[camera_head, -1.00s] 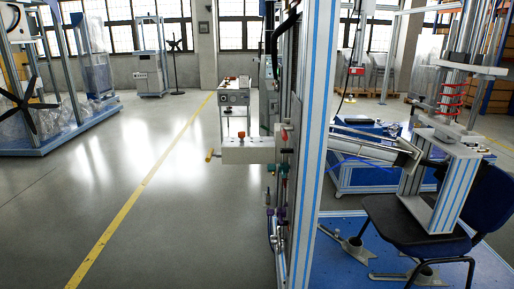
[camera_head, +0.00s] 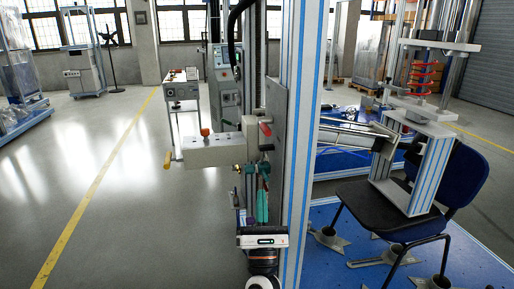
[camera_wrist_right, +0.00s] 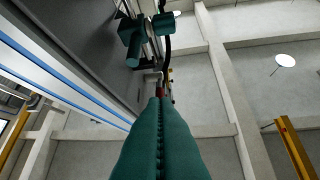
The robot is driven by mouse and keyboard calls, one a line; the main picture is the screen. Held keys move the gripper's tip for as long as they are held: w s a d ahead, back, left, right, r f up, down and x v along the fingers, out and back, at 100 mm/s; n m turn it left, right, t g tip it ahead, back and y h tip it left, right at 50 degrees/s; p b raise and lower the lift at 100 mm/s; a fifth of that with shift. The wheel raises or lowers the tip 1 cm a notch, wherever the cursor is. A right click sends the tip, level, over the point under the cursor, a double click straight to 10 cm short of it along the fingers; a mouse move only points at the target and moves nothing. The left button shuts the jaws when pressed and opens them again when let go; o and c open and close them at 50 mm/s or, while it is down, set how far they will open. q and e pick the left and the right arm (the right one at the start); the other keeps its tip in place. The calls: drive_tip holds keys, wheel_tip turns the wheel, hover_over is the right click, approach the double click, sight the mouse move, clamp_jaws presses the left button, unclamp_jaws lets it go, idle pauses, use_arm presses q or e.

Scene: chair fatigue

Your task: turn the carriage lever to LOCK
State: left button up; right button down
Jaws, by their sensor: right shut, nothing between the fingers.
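A red-handled lever (camera_head: 265,129) sits on the grey upright plate (camera_head: 276,105) beside the blue-striped column; it looks like the carriage lever. I cannot read any LOCK mark. My right gripper (camera_head: 262,182) points up in front of the plate, its teal fingers shut and empty, below the lever and apart from it. In the right wrist view the closed fingers (camera_wrist_right: 159,103) reach up towards a small red part (camera_wrist_right: 158,91), probably the lever's handle; the gap is hard to judge. My left gripper is not in view.
Teal fittings (camera_head: 243,168) lie close to my fingers. The striped column (camera_head: 302,130) stands right, with a blue office chair (camera_head: 462,180) beyond.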

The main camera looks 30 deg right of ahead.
sight(264, 127)
drive_tip(key=s+r+p+x, duration=0.2)
drive_tip(key=p+x, duration=0.3)
drive_tip(key=x, duration=0.7)
drive_tip(key=shift+w+r+p, duration=0.25)
drive_tip(key=shift+p, duration=0.1)
